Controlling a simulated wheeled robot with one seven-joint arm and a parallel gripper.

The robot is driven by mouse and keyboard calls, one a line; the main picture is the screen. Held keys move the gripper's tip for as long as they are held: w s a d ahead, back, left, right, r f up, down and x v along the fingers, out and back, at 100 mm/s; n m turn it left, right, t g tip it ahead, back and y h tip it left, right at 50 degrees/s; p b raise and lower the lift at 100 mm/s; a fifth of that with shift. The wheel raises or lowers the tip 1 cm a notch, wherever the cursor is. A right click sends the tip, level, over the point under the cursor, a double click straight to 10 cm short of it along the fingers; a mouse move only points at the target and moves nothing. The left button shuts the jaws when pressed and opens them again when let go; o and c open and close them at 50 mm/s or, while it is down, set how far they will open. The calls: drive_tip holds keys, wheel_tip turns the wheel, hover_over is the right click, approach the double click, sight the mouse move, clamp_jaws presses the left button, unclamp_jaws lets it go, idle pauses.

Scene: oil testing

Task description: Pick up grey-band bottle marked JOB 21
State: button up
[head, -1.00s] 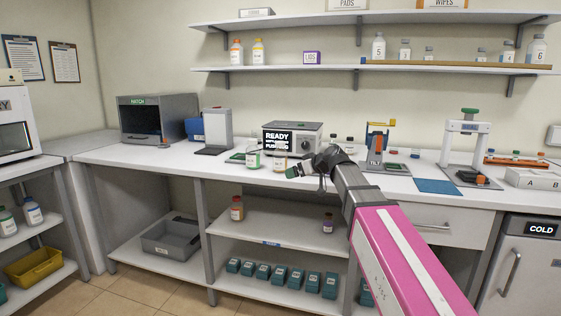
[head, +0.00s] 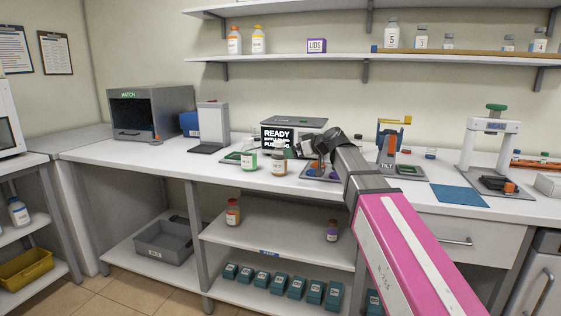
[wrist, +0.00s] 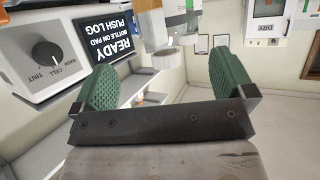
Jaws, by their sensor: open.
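I cannot make out a grey band or the words JOB 21 on any bottle.
The READY display box (head: 292,133) stands behind the bottles. A dark HATCH box (head: 150,112) is at left. The counter's left front is clear. Bottles also stand on shelves.

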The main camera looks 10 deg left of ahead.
sight(279, 155)
drive_tip(key=x, duration=1)
drive_tip(key=shift+f, duration=0.15)
drive_tip(key=c, duration=1.2)
